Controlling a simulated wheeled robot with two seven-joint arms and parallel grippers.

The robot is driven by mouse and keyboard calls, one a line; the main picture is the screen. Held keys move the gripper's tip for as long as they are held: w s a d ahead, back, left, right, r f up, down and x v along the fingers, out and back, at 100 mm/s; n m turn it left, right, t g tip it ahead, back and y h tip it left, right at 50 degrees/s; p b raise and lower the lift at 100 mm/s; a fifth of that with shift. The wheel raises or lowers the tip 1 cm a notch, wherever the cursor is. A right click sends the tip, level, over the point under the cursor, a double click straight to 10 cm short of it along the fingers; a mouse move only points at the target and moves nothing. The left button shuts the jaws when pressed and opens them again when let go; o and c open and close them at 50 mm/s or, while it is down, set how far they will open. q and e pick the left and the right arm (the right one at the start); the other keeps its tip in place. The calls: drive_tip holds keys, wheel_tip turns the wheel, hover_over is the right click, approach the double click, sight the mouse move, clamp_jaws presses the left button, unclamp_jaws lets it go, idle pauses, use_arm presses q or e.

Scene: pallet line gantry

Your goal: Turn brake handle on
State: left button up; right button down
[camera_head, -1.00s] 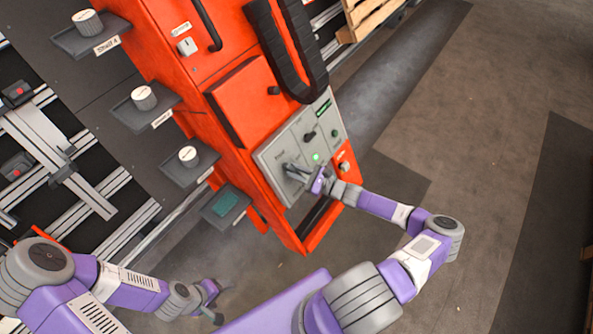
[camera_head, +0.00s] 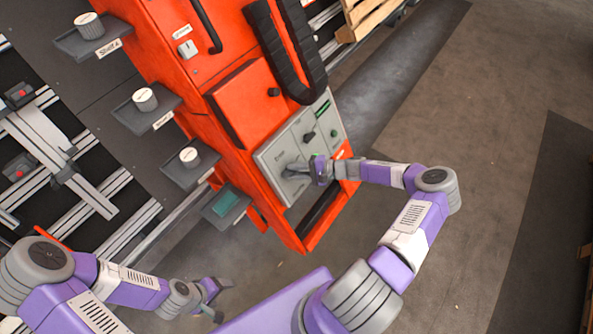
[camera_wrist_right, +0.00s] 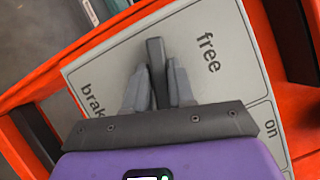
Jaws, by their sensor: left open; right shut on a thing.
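The grey control panel (camera_head: 285,145) is on the front of the orange cabinet (camera_head: 245,105). In the right wrist view, the dark grey brake handle (camera_wrist_right: 156,62) stands between the fingers of my right gripper (camera_wrist_right: 157,88), on the light grey panel (camera_wrist_right: 105,65). The word "free" is right of the handle and a partly covered "brak..." is left of it. My right gripper (camera_head: 294,171) is shut on the handle; in the head view it hides most of it. My left gripper (camera_head: 219,298) is open and empty, low over the floor, away from the cabinet.
A black knob (camera_head: 308,137) and a green button (camera_head: 333,134) are on the panel. A black cable chain (camera_head: 290,50) hangs above it. The floor at right is clear.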

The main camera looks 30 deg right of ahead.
drive_tip(key=shift+r+n+g+h, duration=0.1)
drive_tip(key=shift+n+g+h, duration=0.4)
drive_tip(key=shift+n, duration=1.1)
drive_tip(key=shift+g, duration=0.3)
drive_tip(key=c, duration=1)
unclamp_jaws()
drive_tip(key=shift+c, duration=0.2)
drive_tip(key=p+v, duration=0.1)
drive_tip(key=v, duration=0.6)
drive_tip(key=shift+d, duration=0.2)
drive_tip(key=shift+s, duration=0.25)
